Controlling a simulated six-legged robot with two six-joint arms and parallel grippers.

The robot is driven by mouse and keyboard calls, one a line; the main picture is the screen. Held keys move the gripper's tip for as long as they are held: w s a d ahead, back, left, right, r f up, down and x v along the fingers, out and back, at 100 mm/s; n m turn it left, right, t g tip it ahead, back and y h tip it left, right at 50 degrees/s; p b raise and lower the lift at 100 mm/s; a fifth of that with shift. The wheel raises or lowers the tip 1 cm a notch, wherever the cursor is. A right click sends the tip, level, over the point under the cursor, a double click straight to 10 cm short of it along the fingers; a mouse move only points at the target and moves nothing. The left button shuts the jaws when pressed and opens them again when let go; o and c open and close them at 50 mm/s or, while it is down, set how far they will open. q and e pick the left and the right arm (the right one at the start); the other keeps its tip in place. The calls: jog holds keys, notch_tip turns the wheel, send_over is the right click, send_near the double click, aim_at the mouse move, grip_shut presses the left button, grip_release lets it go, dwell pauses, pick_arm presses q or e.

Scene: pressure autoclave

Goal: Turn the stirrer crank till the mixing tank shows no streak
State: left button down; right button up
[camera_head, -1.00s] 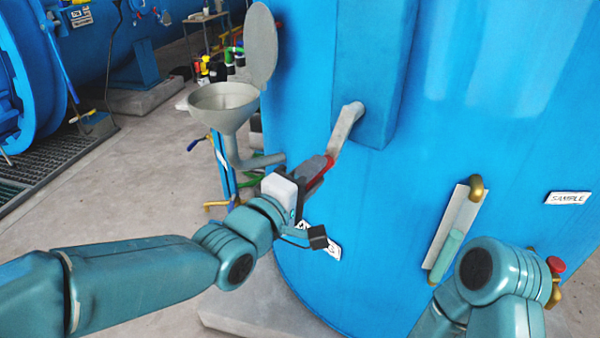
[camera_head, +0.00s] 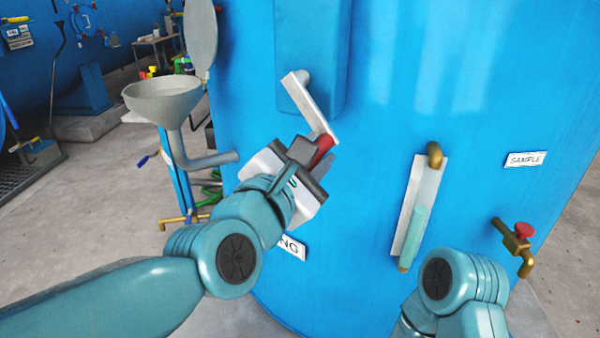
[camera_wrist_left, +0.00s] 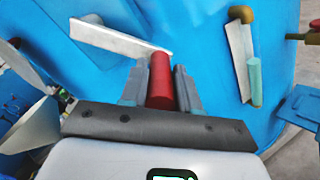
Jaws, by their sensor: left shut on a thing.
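The mixing tank (camera_head: 370,200) is a big blue cylinder filling the middle and right of the head view. The stirrer crank (camera_head: 310,105) is a pale grey arm on a blue housing on the tank's side, slanting down to the right to a red handle (camera_head: 321,148). My left gripper (camera_head: 316,152) is shut on the red handle; in the left wrist view the red handle (camera_wrist_left: 161,82) sits between both fingers. My right gripper is out of view.
A grey funnel (camera_head: 165,100) with a raised lid and pipe stands left of the crank. A brass tap with a red knob (camera_head: 524,231) is at the right, below a SAMPLE label (camera_head: 525,159). My right arm is low, below the gauge.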

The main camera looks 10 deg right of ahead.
pick_arm(q)
jog(key=r+n, duration=0.1)
jog(key=s+d+r+n, duration=0.1)
jog(key=shift+s+d+n, duration=0.15)
jog(key=shift+d+n, duration=0.15)
jog(key=shift+n, duration=0.1)
notch_tip(320, 180, up, 6)
jog(key=s+d+n+p, duration=0.1)
jog(key=n+p, duration=0.1)
jog(key=n, duration=0.4)
jog(key=shift+d, duration=0.15)
jog(key=shift+r, duration=0.1)
jog(key=c, duration=0.8)
grip_release()
